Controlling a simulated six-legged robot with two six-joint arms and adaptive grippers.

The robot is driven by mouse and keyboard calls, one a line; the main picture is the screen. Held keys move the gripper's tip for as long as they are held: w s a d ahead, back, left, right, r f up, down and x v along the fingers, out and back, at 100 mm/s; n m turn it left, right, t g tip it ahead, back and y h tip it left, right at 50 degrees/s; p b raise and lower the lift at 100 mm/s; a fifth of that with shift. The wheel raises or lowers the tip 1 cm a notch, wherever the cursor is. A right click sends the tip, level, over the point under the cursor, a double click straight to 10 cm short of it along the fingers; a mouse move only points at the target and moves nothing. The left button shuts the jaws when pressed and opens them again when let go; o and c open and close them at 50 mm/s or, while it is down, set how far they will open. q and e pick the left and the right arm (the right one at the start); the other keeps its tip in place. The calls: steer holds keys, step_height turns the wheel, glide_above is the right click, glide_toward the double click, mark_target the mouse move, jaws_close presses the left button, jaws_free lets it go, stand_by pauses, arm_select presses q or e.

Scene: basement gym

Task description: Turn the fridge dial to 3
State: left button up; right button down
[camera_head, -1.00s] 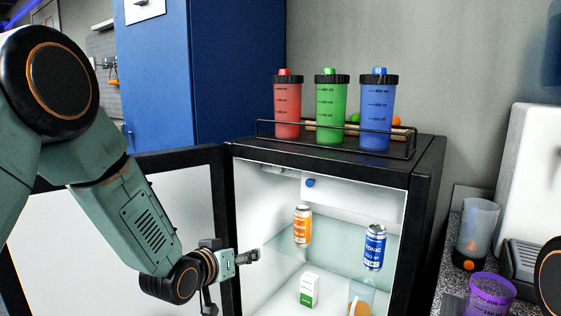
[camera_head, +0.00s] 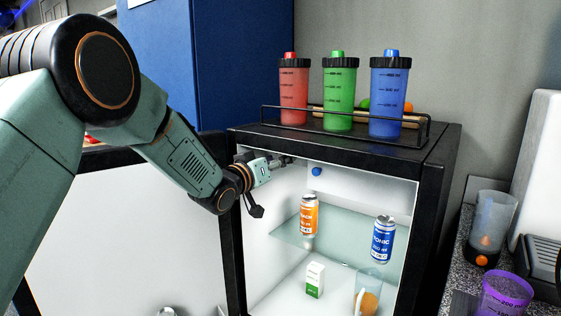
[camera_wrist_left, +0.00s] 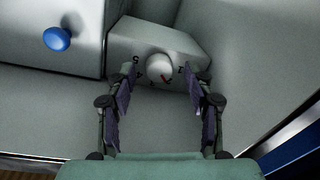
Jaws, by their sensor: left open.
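The fingers are spread, one on each side of the dial; contact cannot be told. In the head view my left gripper (camera_head: 285,161) reaches into the upper left of the open fridge (camera_head: 430,215) and hides the dial. My right gripper is not in view.
A blue knob (camera_head: 317,171) is on the freezer compartment beside the dial. An orange can (camera_head: 309,216) and a blue tonic can (camera_head: 382,240) stand on the glass shelf (camera_head: 340,236). The fridge door (camera_head: 110,230) hangs open at left. Several bottles stand on top.

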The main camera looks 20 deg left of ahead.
arm_select(q)
steer(key=shift+w+r, duration=0.25)
steer(key=shift+r, duration=0.05)
steer(key=shift+w+d+f, duration=0.2)
steer(key=shift+w+f, duration=0.05)
steer(key=shift+w, duration=0.1)
steer(key=shift+s+a+r, duration=0.15)
steer(key=shift+s+r, duration=0.05)
steer(key=shift+s, duration=0.05)
steer(key=c, duration=0.4)
jaws_close()
steer(key=shift+f, duration=0.1)
steer(key=m+b, duration=0.1)
steer(key=m, duration=0.7)
steer(key=shift+w+m+h, duration=0.1)
steer(key=shift+m+h, duration=0.3)
steer(key=shift+m, duration=0.3)
